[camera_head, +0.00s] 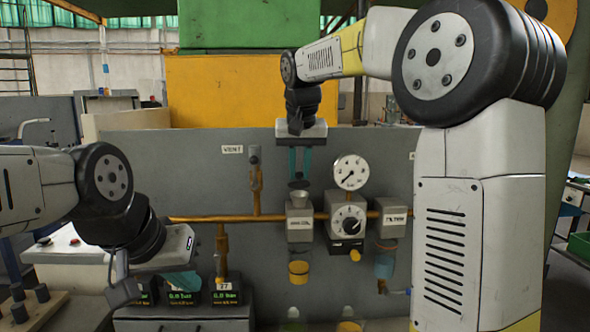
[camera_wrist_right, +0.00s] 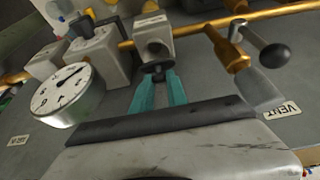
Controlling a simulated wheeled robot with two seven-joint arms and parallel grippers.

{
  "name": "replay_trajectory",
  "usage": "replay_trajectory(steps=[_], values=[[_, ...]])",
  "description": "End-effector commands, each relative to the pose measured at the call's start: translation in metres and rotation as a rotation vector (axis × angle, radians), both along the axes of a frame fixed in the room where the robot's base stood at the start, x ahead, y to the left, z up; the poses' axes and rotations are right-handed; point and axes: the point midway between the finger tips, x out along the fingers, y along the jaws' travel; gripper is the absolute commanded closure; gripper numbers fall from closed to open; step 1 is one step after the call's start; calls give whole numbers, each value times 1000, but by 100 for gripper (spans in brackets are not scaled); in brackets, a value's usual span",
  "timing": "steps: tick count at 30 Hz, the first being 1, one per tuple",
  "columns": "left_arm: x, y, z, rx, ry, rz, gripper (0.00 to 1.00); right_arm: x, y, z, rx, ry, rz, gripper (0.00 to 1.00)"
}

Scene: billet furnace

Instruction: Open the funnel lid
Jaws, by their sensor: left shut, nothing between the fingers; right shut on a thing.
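The funnel (camera_head: 299,198) is a small grey cup on top of a grey labelled box on the orange pipe, in the middle of the head view. My right gripper (camera_head: 299,176) points down above it, its teal fingers shut on a small grey piece, the funnel lid (camera_head: 299,185). In the right wrist view the fingertips (camera_wrist_right: 158,76) close on a small dark part of it, in front of the grey box (camera_wrist_right: 153,32). I cannot tell whether the lid touches the funnel rim. My left gripper (camera_head: 185,283) is shut and empty at lower left, pointing down by the digital displays.
A round gauge (camera_head: 350,171) and a dial box (camera_head: 347,219) sit right of the funnel. A vertical orange pipe with a grey valve handle (camera_head: 255,160) stands to its left, by the VENT label. A yellow cup (camera_head: 299,270) hangs below.

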Motion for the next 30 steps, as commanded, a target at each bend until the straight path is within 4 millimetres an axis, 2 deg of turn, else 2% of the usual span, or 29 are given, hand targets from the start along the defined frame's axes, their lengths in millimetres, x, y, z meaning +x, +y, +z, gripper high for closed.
replay_trajectory(steps=[15, 26, 27, 30], values=[[0, 0, 0, 0, 0, 0, 100, 16, 0, 4, 0, 230, -2, 100], [0, 0, 0, 0, 0, 0, 100, 16, 0, 5, 1, 244, 0, 100], [0, 0, 0, 0, 0, 0, 100, 16, 0, 5, 1, 244, 0, 78], [0, 0, 0, 0, 0, 0, 100, 15, 0, 5, 1, 244, 0, 60]])
